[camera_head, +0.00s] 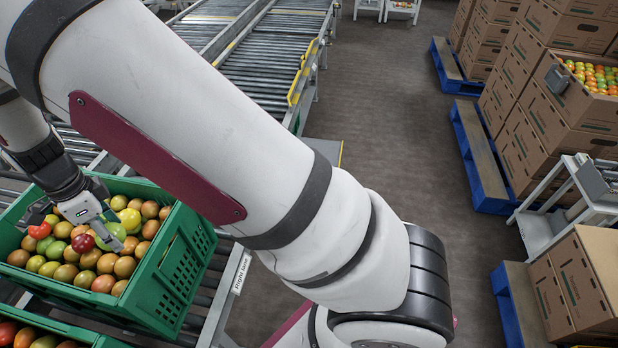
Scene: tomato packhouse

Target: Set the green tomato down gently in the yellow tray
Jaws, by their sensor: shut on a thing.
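My gripper (112,225) reaches down into a green crate (176,284) full of tomatoes at the left. Its fingers are shut on a green tomato (114,238), which sits among the other tomatoes at the top of the pile. Whether it still touches its neighbours I cannot tell. A dark red tomato (83,243) lies just left of it and a yellow one (130,219) just right.
A second green crate (84,329) of tomatoes stands at the lower left. Roller conveyors (266,60) run behind my arm. Cardboard boxes (543,100) on blue pallets (480,165) and a white stand (545,220) are at the right. The grey floor (385,80) between is clear.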

